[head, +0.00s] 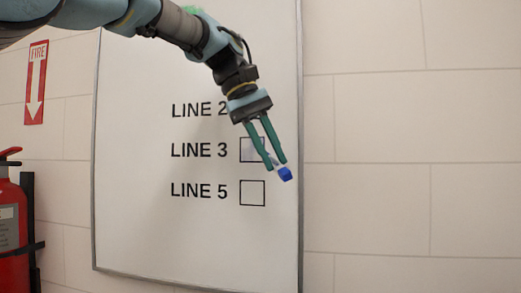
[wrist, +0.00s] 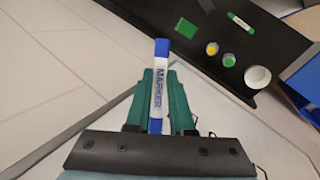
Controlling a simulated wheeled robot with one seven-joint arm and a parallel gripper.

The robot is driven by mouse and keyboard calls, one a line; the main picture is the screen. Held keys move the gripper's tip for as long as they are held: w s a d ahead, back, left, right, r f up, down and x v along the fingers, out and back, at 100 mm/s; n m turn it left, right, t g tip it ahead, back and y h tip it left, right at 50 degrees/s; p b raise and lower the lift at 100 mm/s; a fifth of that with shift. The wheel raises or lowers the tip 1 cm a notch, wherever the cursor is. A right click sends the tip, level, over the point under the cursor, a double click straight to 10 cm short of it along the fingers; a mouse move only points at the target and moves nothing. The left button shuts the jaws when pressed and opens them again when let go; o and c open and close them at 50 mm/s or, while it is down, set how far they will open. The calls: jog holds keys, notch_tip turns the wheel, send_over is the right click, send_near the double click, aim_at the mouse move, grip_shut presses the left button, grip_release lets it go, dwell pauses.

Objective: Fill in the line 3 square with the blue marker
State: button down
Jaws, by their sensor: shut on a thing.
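The whiteboard (head: 140,225) has the line 3 square (head: 246,150) beside its label, partly covered by my fingers. The inside of the square looks faintly bluish; I cannot tell if this is ink or shadow. My gripper (head: 276,164) has its green fingers shut on the blue marker (head: 286,174), just right of and below that square. In the wrist view the blue marker (wrist: 160,85) has a white body with blue ends and lies between the fingers. Whether its tip touches the board is not clear.
The line 5 square (head: 252,193) is just below; the line 2 square is hidden by my arm. A fire extinguisher (head: 12,225) hangs at the left. In the wrist view a dark surface holds a green block (wrist: 186,28), a green marker (wrist: 240,21) and a white cup (wrist: 257,77).

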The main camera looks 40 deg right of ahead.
jog(key=shift+s+d, duration=0.2)
jog(key=shift+s, duration=0.1)
jog(key=shift+r+p, duration=0.6)
jog(key=shift+p, duration=0.2)
jog(key=shift+w+a, duration=1.85)
jog(key=shift+w, duration=1.15)
jog(key=shift+s+d+r, duration=0.15)
jog(key=shift+s+d, duration=0.5)
jog(key=shift+s, duration=0.3)
jog(key=shift+s+d+r, duration=0.15)
jog(key=shift+s+d, duration=0.45)
jog(key=shift+s, duration=0.4)
jog(key=shift+s+d+r, duration=0.15)
jog(key=shift+s+d, duration=0.5)
jog(key=shift+s, duration=0.3)
jog(key=s+a+b, duration=0.2)
jog(key=s+a, duration=0.1)
jog(key=a, duration=0.2)
jog(key=shift+b, duration=0.3)
jog(key=shift+s, duration=0.15)
